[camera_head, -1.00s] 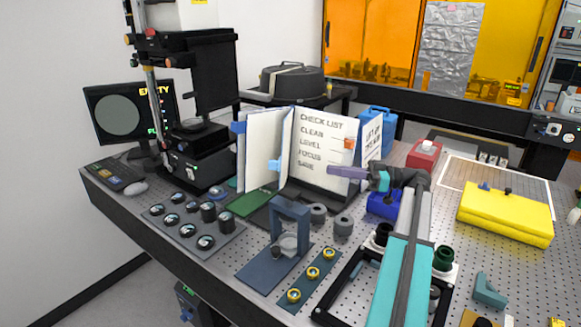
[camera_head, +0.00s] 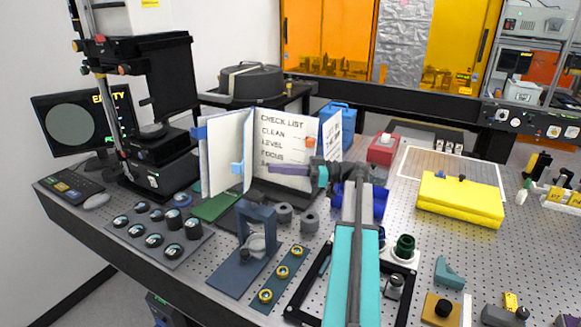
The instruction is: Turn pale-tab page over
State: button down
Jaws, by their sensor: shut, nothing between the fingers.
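An open checklist book stands on a dark stand on the bench. Its right page (camera_head: 270,122) reads CHECK LIST, CLEAN, LEVEL, FOCUS; lower text is partly hidden by my gripper. White left-hand leaves (camera_head: 222,150) stand at an angle. A pale blue tab (camera_head: 237,168) shows at these leaves, low near their right side. A darker blue tab (camera_head: 199,132) is at the far left edge and an orange tab (camera_head: 310,142) on the right. My gripper (camera_head: 271,169), with purple fingers, is shut and empty. It points left in front of the right page, its tips right of the pale tab.
A dark blue frame fixture (camera_head: 256,214) and grey cylinders (camera_head: 309,220) stand in front of the book. A tray of round optics (camera_head: 160,240) is at left. A yellow case (camera_head: 460,198) lies at right.

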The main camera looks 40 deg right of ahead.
aim_at(243, 167)
jog(key=p+x, duration=0.2)
jog(key=x, duration=0.3)
jog(key=shift+w+a+r, duration=0.1)
jog(key=shift+w+a, duration=0.1)
jog(key=shift+a, duration=0.1)
jog(key=shift+p+x, duration=0.55)
jog(key=shift+x, duration=0.3)
jog(key=shift+w+a, duration=0.1)
